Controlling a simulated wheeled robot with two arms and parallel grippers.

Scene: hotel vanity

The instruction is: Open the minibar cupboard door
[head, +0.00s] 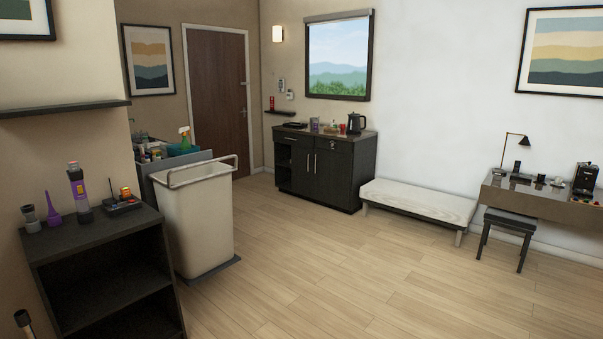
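A dark cabinet (340,182) stands against the far wall below the window and appears to be the minibar cupboard. Its front has two door panels with upright silver handles (312,163) side by side near the middle. Both doors look shut. Neither of my grippers can be made out in the head view. The cabinet is well across the room from me.
A cream cart bin (203,225) and a dark open shelf unit (100,240) stand at near left. A low bench (418,201) is right of the cabinet; a desk (540,195) and stool (508,220) are far right. The wood floor (330,270) between is clear. A kettle (354,124) stands on the cabinet.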

